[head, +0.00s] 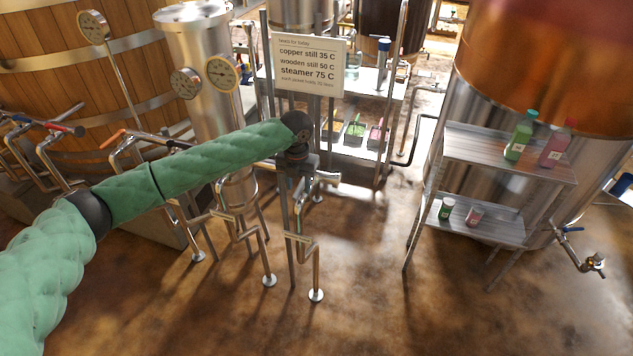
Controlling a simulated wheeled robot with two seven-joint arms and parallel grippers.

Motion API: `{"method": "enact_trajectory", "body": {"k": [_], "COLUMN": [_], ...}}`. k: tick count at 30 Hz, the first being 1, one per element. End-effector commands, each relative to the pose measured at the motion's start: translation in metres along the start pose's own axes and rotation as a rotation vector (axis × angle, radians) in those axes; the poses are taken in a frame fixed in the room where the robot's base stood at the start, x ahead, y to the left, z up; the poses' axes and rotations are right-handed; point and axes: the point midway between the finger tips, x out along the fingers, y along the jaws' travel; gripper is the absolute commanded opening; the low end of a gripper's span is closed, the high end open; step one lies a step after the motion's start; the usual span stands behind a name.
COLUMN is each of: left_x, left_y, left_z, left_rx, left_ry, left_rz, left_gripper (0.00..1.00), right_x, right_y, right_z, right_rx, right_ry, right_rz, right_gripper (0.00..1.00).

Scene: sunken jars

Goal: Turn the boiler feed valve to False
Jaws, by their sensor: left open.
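A steel boiler-like cylinder (198,110) with round gauges (222,73) stands left of centre. Several pipes with valves run in front of it. My left arm reaches in from the left across these pipes. My left gripper (297,183) points down, open, at the top of a steel pipe (304,240) with a silver fitting (325,177). The gripper hides any handle there, and I cannot tell if it touches. Which valve is the boiler feed is not readable. My right gripper is out of view.
A sign (308,66) hangs behind my gripper. A wooden vat (40,70) with orange-handled (112,138) and red-handled valves fills the left. A metal shelf (475,230) with bottles and a copper still (550,60) stand at right. The brown floor (370,290) is clear in front.

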Motion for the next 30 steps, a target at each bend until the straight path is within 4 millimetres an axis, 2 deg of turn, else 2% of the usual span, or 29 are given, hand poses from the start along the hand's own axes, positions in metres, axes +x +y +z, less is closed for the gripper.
{"method": "enact_trajectory", "body": {"k": [18, 27, 30], "left_x": [0.026, 0.029, 0.029], "left_y": [0.000, 0.000, 0.000], "left_z": [0.000, 0.000, 0.000], "left_rx": [0.000, 0.000, 0.000], "left_ry": [0.000, 0.000, 0.000], "left_rz": [0.001, 0.001, 0.001], "left_gripper": [0.41, 0.41, 0.23], "right_x": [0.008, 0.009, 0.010], "right_y": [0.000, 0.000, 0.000], "right_z": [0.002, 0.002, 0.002], "right_rx": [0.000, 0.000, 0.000], "right_ry": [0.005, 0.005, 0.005], "right_rz": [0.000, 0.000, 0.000], "right_gripper": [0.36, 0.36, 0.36]}}
